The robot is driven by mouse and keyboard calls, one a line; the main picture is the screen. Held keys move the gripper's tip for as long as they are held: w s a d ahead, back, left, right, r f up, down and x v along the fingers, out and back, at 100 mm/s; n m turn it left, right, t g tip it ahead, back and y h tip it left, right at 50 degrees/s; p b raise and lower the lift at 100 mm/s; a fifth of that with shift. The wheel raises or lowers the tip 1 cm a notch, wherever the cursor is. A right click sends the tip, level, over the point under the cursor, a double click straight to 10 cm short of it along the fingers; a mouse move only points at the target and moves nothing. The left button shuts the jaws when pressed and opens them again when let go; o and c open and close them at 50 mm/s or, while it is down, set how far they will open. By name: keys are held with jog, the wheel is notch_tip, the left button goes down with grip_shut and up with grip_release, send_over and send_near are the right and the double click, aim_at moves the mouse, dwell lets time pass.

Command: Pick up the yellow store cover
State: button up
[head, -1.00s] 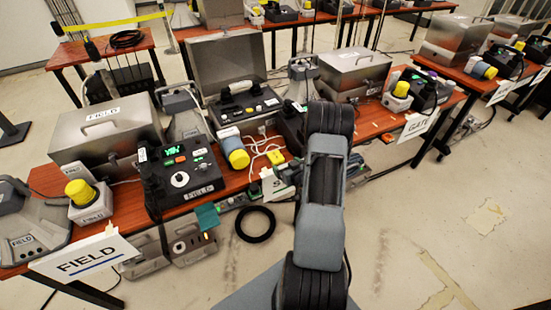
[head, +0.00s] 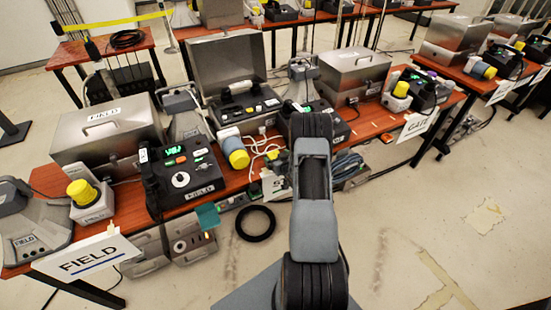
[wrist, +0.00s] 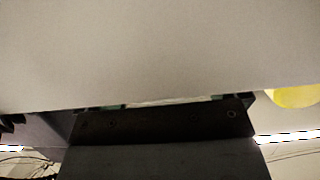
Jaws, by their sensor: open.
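My gripper (wrist: 167,103) shows in the wrist view as a dark bar with small teal-edged finger parts, open, with nothing seen between the fingers. A large pale surface (wrist: 160,45) fills the view above it, very close. A rounded yellow piece (wrist: 295,97) shows at the right edge, apart from the fingers; I cannot tell whether it is the store cover. In the head view my arm hides the gripper and part of the middle of the bench by the sign (head: 272,186) starting with S.
Other yellow covers show: one on a white base at left (head: 80,190), one lying by the FIELD unit (head: 236,155), one near the GATE sign (head: 401,89). An open metal case (head: 228,70) stands behind.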

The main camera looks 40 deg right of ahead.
jog(key=c, duration=1.1)
